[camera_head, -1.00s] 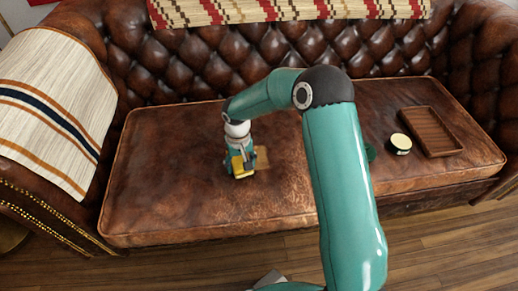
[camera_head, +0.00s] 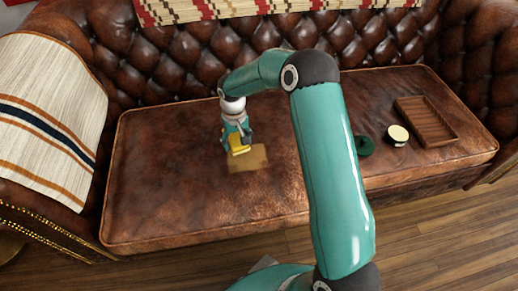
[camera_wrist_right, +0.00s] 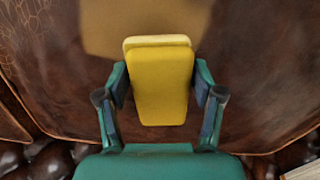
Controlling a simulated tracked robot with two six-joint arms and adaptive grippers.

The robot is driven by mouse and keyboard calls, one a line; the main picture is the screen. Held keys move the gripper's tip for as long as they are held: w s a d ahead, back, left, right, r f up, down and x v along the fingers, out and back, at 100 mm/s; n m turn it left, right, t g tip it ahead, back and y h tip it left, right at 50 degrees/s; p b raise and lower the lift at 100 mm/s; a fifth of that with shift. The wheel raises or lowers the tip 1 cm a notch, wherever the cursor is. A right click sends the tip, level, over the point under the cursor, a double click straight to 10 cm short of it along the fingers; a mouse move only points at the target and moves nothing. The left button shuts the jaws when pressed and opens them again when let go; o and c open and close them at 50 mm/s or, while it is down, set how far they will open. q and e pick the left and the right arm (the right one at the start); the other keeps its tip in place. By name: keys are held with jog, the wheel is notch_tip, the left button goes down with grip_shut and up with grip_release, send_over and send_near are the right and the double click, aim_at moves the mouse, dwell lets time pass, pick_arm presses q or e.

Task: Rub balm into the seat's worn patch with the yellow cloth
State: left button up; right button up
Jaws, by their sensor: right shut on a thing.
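My right gripper (camera_head: 237,140) is shut on the yellow cloth (camera_head: 240,150), a folded pad. In the right wrist view the cloth (camera_wrist_right: 160,85) sits between the two fingers (camera_wrist_right: 160,98). The worn patch (camera_head: 250,163) is a light tan area on the brown leather seat (camera_head: 170,190). The cloth is over the patch's back left part in the head view; I cannot tell whether it touches. The patch also shows at the top of the right wrist view (camera_wrist_right: 105,30). An open tin (camera_head: 397,136) with pale contents, likely the balm, stands on the seat's right side. My left gripper is out of view.
A brown wooden tray (camera_head: 427,122) lies right of the tin. A dark green item (camera_head: 365,146) lies left of the tin, partly hidden by my right arm. A striped blanket (camera_head: 50,120) covers the left armrest. The tufted backrest (camera_head: 200,58) rises behind. The seat's left part is clear.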

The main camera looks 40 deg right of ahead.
aim_at(237, 140)
jog(key=shift+r+p, duration=1.85)
jog(key=shift+r, duration=1.15)
